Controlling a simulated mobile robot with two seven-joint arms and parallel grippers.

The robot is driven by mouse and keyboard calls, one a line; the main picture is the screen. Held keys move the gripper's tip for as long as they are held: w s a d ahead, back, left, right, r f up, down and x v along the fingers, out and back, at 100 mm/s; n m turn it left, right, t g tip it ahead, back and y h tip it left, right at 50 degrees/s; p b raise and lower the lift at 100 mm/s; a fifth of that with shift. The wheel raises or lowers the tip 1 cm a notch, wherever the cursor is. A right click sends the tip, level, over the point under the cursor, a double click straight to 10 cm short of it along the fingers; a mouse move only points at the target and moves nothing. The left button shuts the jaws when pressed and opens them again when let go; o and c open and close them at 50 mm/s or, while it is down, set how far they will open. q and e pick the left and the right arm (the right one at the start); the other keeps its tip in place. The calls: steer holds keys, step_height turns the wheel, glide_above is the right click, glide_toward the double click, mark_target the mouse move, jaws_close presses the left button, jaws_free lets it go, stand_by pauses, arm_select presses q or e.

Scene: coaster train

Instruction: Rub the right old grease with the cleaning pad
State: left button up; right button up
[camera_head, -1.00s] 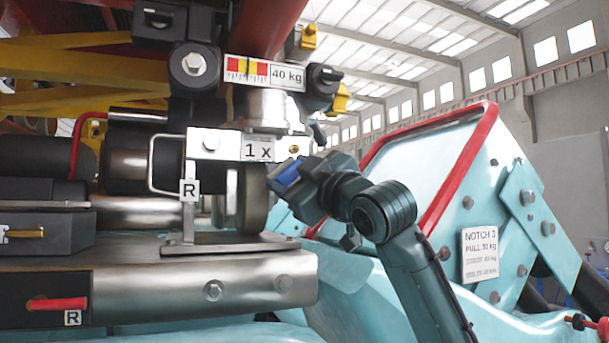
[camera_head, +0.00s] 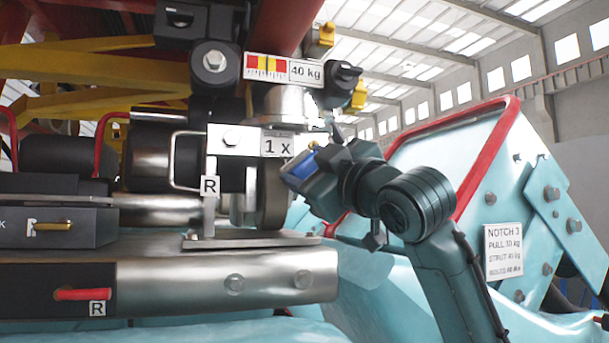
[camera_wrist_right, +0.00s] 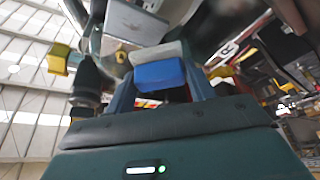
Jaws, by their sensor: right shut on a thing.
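My right gripper (camera_head: 306,172) is shut on the cleaning pad (camera_head: 297,166), a small blue block. In the right wrist view the pad (camera_wrist_right: 160,76) sits between the fingers, with a grey layer on its far side. In the head view it is close to the right end of the metal plate marked "1 x" (camera_head: 278,146), beside the round metal wheel (camera_head: 272,195). I cannot tell whether the pad touches anything. I cannot make out the old grease; the pad and gripper may cover it. My left gripper is not in view.
A metal bracket labelled R (camera_head: 209,187) stands on the steel beam (camera_head: 225,270). Above are a "40 kg" gauge (camera_head: 285,70) and a black knob (camera_head: 344,75). The turquoise car body (camera_head: 470,200) with a red rail lies behind my right arm.

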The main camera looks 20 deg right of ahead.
steer(key=shift+s+d, duration=0.1)
steer(key=shift+s, duration=0.7)
steer(key=s+b, duration=0.1)
steer(key=s, duration=0.2)
stand_by(0.6)
